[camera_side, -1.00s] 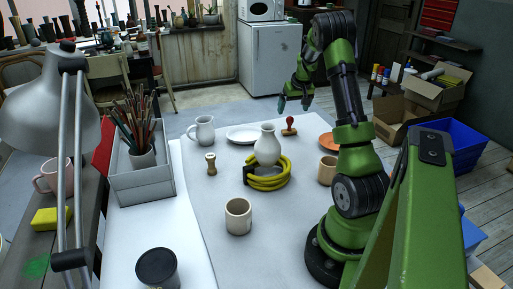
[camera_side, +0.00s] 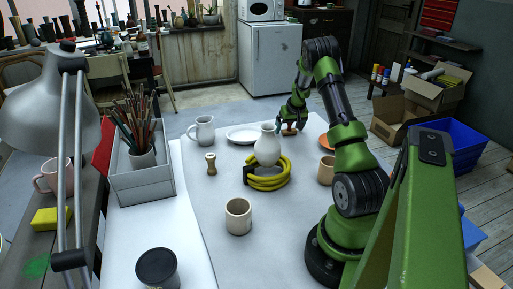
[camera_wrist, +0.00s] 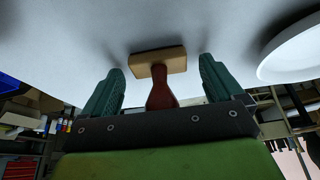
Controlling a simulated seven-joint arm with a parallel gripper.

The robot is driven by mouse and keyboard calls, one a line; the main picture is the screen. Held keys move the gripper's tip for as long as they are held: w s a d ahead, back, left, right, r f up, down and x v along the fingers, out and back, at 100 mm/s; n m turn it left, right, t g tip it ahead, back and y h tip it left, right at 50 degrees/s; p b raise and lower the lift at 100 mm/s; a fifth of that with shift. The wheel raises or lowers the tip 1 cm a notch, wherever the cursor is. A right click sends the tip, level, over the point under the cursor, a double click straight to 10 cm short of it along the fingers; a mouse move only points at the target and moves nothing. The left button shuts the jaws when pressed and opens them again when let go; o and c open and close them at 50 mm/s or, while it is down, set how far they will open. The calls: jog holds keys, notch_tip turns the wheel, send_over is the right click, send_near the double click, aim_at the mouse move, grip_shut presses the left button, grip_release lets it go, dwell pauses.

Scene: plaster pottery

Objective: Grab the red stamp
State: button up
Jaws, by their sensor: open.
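The red stamp has a red handle (camera_wrist: 161,92) and a light wooden base (camera_wrist: 158,62). In the wrist view it is between the two teal fingers of my gripper (camera_wrist: 158,85), with a gap on each side. The fingers are open and do not visibly touch it. In the side view my gripper (camera_side: 290,128) is low at the far side of the table, around the stamp.
A white plate (camera_side: 243,135) lies left of my gripper, and an orange dish (camera_side: 325,142) to the right.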

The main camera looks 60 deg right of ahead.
jog(key=c, duration=1.1)
jog(key=shift+c, duration=0.2)
jog(key=shift+r, duration=0.1)
